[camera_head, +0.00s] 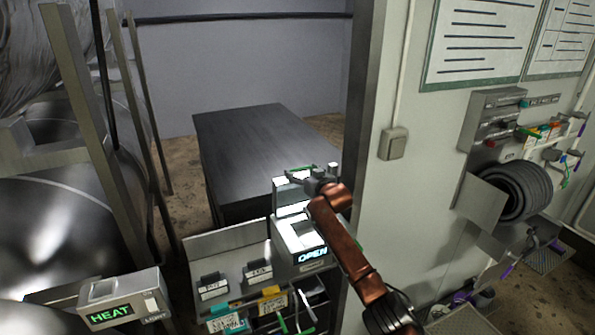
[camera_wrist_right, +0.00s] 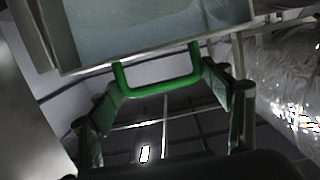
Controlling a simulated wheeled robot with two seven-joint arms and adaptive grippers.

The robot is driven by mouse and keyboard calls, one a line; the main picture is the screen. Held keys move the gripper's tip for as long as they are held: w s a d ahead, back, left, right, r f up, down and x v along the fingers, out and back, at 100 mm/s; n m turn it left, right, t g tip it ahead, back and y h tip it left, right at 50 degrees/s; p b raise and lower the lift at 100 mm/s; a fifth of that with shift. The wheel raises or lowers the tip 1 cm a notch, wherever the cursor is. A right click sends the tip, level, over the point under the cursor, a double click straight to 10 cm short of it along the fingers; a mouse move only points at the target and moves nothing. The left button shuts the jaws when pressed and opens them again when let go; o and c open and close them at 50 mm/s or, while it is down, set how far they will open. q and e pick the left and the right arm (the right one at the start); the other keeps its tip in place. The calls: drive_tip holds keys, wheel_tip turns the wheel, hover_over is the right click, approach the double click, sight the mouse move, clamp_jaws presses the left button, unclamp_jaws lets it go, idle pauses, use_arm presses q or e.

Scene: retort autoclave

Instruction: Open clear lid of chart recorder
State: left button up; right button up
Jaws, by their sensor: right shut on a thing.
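The chart recorder (camera_head: 312,265) is a pale box with a lit OPEN label on its front. Its clear lid (camera_head: 290,208) appears raised above the box, with a green handle (camera_head: 300,168) at its top edge. The handle also shows in the right wrist view (camera_wrist_right: 158,88), under the pale pane of the lid (camera_wrist_right: 150,28). My right gripper (camera_head: 324,176) is at the handle, its fingers (camera_wrist_right: 165,95) on either side of it, and is shut on it. The exact finger contact is hard to see. My left gripper is out of view.
A lower shelf (camera_head: 225,242) holds small devices and tools left of the recorder. A HEAT panel (camera_head: 125,303) stands at lower left. A dark table (camera_head: 255,140) is behind. The wall at right carries a grey switch (camera_head: 393,144) and a tool rack (camera_head: 490,110).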

drive_tip(key=shift+w+r, duration=0.15)
drive_tip(key=shift+r, duration=0.25)
drive_tip(key=o, duration=1.3)
drive_tip(key=shift+o, duration=0.4)
drive_tip(key=shift+s+d, duration=0.1)
drive_tip(key=shift+s, duration=0.1)
drive_tip(key=shift+f, duration=0.15)
drive_tip(key=shift+f, duration=0.15)
drive_tip(key=v, duration=1.2)
drive_tip(key=shift+r, duration=0.2)
